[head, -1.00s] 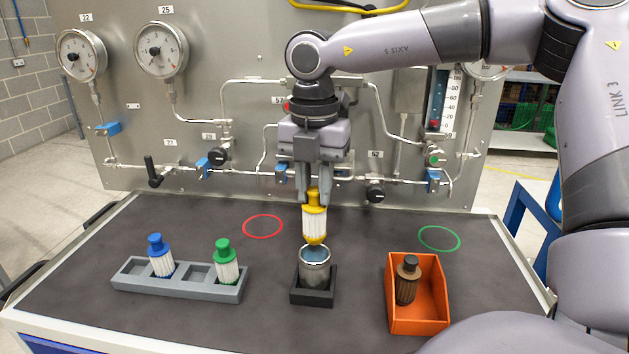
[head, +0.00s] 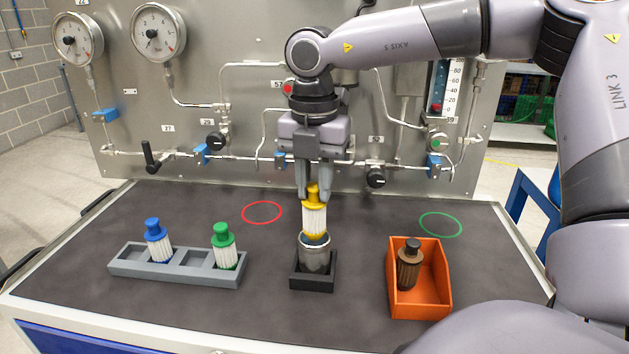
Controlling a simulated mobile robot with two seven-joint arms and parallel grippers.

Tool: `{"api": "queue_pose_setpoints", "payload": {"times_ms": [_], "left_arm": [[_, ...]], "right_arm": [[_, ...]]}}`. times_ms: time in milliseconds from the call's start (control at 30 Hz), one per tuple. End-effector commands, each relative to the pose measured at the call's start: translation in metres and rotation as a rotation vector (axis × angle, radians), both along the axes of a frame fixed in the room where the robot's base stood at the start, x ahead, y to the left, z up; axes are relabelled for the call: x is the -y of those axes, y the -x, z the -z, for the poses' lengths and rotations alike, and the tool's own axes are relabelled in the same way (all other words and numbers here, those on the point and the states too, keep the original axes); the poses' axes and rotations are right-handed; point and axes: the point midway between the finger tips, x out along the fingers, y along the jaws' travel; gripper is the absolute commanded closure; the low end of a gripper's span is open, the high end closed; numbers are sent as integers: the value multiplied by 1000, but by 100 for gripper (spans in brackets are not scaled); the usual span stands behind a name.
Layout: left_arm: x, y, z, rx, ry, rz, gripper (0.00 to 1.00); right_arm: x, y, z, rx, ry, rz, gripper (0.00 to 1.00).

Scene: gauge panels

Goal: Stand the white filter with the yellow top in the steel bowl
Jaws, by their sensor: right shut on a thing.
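The white filter with the yellow top (head: 314,218) is upright in my right gripper (head: 314,194), which is shut on its yellow top. The filter's lower yellow end is at the mouth of the steel bowl (head: 316,258). I cannot tell how far it reaches inside. The steel bowl stands upright in a black square holder (head: 312,282) on the dark table. My left gripper is not in view.
A grey rack (head: 180,266) at left holds a blue-topped filter (head: 158,241) and a green-topped filter (head: 224,246). An orange bin (head: 432,305) at right holds a brown filter (head: 409,266). Red (head: 262,212) and green (head: 440,224) rings mark bare table. The gauge panel (head: 240,110) stands behind.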

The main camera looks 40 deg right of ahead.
Motion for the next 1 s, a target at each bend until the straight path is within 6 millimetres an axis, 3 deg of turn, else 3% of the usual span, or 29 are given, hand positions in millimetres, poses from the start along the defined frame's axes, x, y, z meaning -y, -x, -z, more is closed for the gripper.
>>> {"api": "queue_pose_setpoints", "payload": {"times_ms": [1000], "left_arm": [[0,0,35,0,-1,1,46]], "right_arm": [[0,0,37,1,0,-1,100]]}}
